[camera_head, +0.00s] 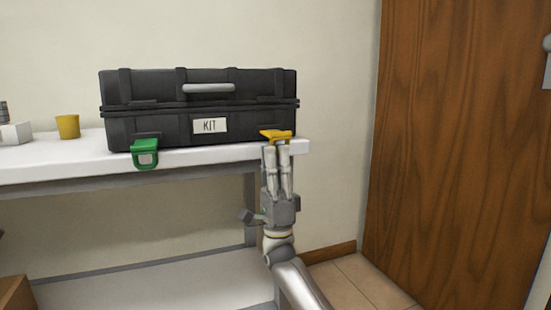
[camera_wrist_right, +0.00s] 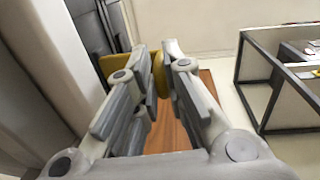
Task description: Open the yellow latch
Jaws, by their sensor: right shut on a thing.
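The black kit case (camera_head: 160,125) stands closed on the white table, with a grey handle and a "KIT" label on its front. The yellow latch (camera_head: 276,134) sits at the case's lower right front and sticks out toward me. My right gripper (camera_head: 275,148) comes up from below and is shut on the yellow latch. In the right wrist view the gripper (camera_wrist_right: 158,75) has its fingertips on either side of the yellow latch (camera_wrist_right: 159,75). The fingers hide part of the latch. A green latch (camera_head: 145,153) hangs at the case's lower left front. My left gripper is not in view.
The white table (camera_head: 70,160) carries a yellow cup (camera_head: 68,126) left of the case. A brown wooden door (camera_head: 460,130) stands at the right. The floor (camera_head: 360,280) between table and door looks clear. A dark-framed table (camera_wrist_right: 285,90) shows in the right wrist view.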

